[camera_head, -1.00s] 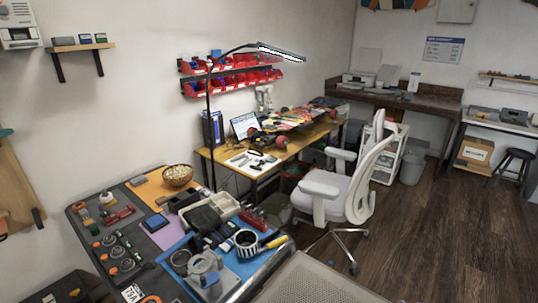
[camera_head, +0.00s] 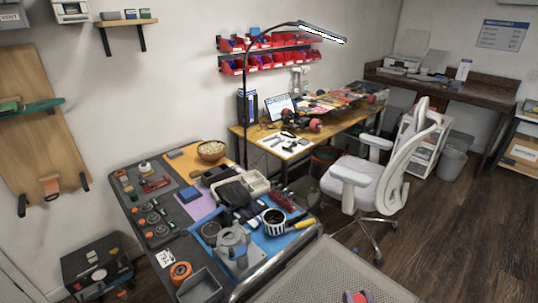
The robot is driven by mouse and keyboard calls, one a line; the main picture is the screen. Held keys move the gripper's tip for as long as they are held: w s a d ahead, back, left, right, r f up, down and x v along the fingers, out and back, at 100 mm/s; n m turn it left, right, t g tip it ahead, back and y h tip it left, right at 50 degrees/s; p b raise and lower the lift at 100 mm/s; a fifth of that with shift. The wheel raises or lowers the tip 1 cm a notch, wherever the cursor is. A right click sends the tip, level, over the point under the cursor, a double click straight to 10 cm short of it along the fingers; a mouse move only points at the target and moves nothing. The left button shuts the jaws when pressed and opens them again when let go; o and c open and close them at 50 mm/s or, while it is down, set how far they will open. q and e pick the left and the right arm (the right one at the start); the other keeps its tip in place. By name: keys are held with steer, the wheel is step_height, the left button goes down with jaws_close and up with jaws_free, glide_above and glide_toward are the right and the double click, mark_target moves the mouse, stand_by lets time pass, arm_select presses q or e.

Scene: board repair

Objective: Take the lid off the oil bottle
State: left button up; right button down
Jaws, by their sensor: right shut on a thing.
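A small pale bottle with a yellowish lower part (camera_head: 146,169) stands at the far left of the workbench (camera_head: 200,152); I cannot tell for sure whether it is the oil bottle, or whether it has a lid. What seems to be my right gripper (camera_head: 355,297) shows as a small red, blue and pale shape at the bottom edge, mostly cut off. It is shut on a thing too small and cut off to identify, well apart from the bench. My left gripper is not in view.
The bench is crowded with a wooden bowl (camera_head: 211,151), a grey fixture (camera_head: 233,247), a striped mug (camera_head: 274,222) and a yellow-handled tool (camera_head: 300,226). A lamp (camera_head: 322,33) arches above.

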steer(key=r, duration=0.1)
steer(key=w+r, duration=0.1)
steer(key=r, duration=0.2)
steer(key=shift+w+a+r, duration=0.2)
steer(key=shift+w+a, duration=0.05)
steer(key=shift+a, duration=0.1)
step_height(320, 180, up, 32)
steer(key=p, duration=3.3)
steer(key=shift+s, duration=0.1)
